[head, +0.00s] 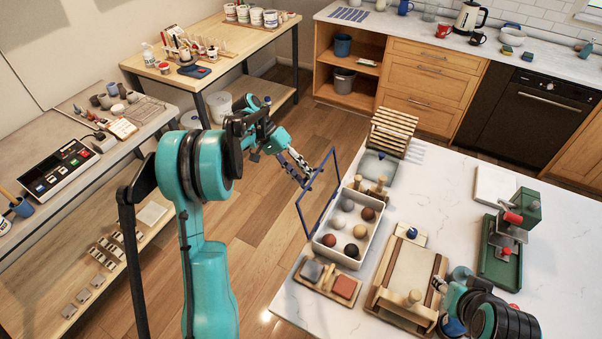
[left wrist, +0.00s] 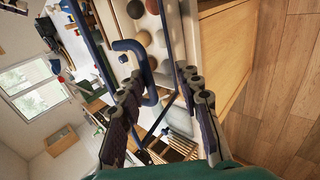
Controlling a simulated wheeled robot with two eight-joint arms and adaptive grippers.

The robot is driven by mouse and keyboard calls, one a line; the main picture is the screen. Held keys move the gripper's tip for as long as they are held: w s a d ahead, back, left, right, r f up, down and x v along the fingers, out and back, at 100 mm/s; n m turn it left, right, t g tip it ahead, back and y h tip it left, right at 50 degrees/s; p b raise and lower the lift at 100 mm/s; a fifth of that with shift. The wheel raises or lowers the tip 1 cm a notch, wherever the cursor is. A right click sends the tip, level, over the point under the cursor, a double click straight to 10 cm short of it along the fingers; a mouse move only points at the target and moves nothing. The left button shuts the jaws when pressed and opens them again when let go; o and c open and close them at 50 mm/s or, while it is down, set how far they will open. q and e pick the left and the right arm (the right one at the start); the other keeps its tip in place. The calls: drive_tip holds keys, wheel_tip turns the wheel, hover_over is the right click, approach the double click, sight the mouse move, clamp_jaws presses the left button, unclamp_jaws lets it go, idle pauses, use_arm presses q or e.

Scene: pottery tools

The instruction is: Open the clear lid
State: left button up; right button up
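The clear lid (head: 319,196) has a blue frame and stands raised and tilted along the left side of a white box (head: 337,257) that holds several clay balls. The box's inside is uncovered. My left gripper (head: 304,170) is beside the lid's outer left side, over the floor. In the left wrist view, the lid's blue handle (left wrist: 150,75) lies near the left finger, and the two fingers (left wrist: 163,95) are spread apart with a wide gap. The gripper looks open and does not clamp the handle. My right gripper (head: 439,286) is by a wooden board frame; its fingers are too small to judge.
A wooden tray with grey and red blocks (head: 343,288) sits in front of the box. The wooden board frame (head: 383,284) stands to its right, and a slatted rack (head: 393,128) behind. A green press (head: 497,262) is farther right. Open floor lies left of the table.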

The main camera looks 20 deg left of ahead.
idle(0.3)
use_arm(q)
drive_tip(key=v, duration=1.2)
drive_tip(key=shift+d+f, duration=0.1)
